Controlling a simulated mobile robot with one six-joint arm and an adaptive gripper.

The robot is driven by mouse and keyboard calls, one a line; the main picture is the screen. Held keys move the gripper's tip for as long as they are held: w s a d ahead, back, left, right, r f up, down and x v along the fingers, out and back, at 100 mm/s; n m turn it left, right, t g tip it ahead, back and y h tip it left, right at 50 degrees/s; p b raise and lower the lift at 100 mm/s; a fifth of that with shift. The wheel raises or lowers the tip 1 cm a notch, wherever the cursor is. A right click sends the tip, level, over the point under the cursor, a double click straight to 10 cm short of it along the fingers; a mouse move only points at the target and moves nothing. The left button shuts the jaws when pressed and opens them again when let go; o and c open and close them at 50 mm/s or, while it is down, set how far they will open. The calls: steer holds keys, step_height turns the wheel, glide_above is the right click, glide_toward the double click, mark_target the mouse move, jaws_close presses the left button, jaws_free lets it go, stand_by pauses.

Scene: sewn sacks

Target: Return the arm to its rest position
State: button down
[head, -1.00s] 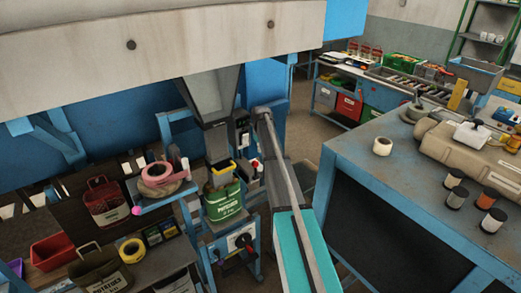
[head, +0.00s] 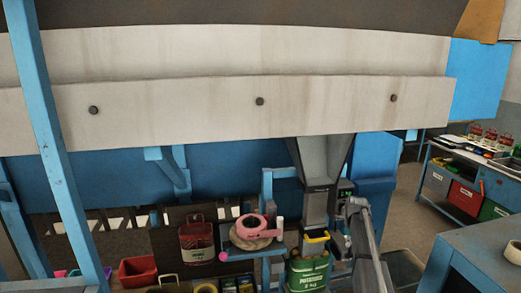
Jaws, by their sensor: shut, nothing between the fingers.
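I cannot make out my gripper in the head view. A grey rail-like part (head: 366,245) rises at the lower right beside the filling spout, and I cannot tell what it belongs to. The grey metal spout (head: 318,185) hangs down under the large pale hopper. Below it a green sack (head: 307,272) with white print stands upright, with a yellow part (head: 316,238) just above its mouth. The sack's lower part is cut off by the frame edge.
A blue stand left of the spout holds a pink roll (head: 251,227). A blue upright post (head: 57,150) crosses the left side. A blue table (head: 490,262) fills the lower right corner.

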steer(key=s+a+f+n+b, duration=0.5)
steer(key=s+n, duration=0.3)
steer(key=s, duration=0.2)
steer(key=s+a+f+n+b, duration=0.6)
steer(key=s+n, duration=0.3)
steer(key=s, duration=0.2)
steer(key=s+a+f+n+g+b, duration=0.1)
steer(key=s+a+f+n+b, duration=0.4)
steer(key=s+n, duration=0.4)
steer(key=s+a+f, duration=0.1)
steer(key=a, duration=0.1)
steer(key=shift+s+a+f+b, duration=0.2)
steer(key=shift+a+f+b, duration=0.15)
steer(key=shift+a+f, duration=0.05)
